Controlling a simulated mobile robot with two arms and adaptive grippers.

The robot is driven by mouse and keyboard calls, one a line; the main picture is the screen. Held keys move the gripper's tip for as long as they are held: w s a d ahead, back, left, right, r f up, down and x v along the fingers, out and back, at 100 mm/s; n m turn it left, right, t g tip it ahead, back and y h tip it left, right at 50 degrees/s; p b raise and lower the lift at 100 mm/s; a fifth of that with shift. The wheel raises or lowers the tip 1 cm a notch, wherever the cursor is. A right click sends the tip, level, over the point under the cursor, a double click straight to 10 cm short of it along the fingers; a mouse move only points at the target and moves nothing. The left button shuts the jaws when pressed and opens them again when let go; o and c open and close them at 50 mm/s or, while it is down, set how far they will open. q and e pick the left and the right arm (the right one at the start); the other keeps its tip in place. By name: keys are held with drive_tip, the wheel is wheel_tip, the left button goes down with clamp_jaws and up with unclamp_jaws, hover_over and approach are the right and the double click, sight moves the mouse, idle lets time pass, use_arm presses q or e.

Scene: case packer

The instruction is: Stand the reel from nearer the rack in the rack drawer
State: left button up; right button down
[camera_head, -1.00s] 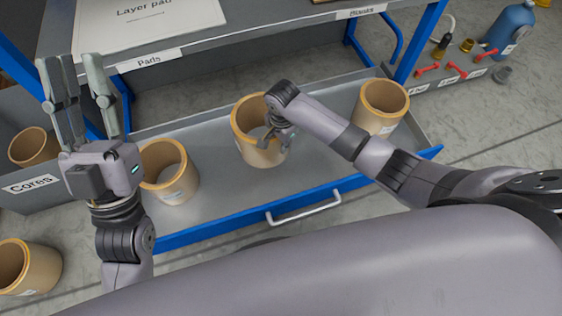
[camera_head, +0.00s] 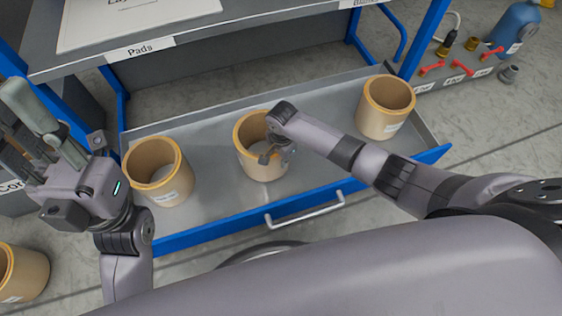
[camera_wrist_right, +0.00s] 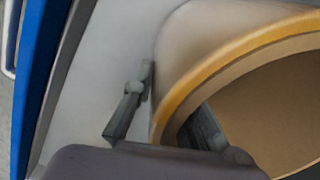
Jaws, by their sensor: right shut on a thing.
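The drawer (camera_head: 222,190) is pulled out, with a blue front and grey floor. A tan reel (camera_head: 262,166) is upright in its middle, between two other upright reels, a left one (camera_head: 172,187) and a right one (camera_head: 384,124). My right gripper (camera_head: 273,152) is shut on the middle reel's wall. The right wrist view shows one finger outside the wall and one inside the reel (camera_wrist_right: 195,40). Whether the base touches the drawer floor is hard to tell. My left gripper (camera_head: 22,125) is open and empty, left of the drawer.
The rack's shelf (camera_head: 210,32) with a white pad stack (camera_head: 130,20) is above the drawer's back. Another reel (camera_head: 22,275) is on the floor at lower left. A blue bottle (camera_head: 515,28) and red-handled fittings (camera_head: 462,67) are at upper right. Drawer floor shows between the reels.

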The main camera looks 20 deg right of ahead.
drive_tip(key=shift+w+f, duration=0.2)
drive_tip(key=shift+f, duration=0.05)
drive_tip(key=shift+r, duration=0.15)
drive_tip(key=c, duration=1.6)
unclamp_jaws()
drive_tip(key=shift+s+f, duration=0.15)
drive_tip(key=shift+f, duration=0.1)
drive_tip(key=shift+r, duration=0.15)
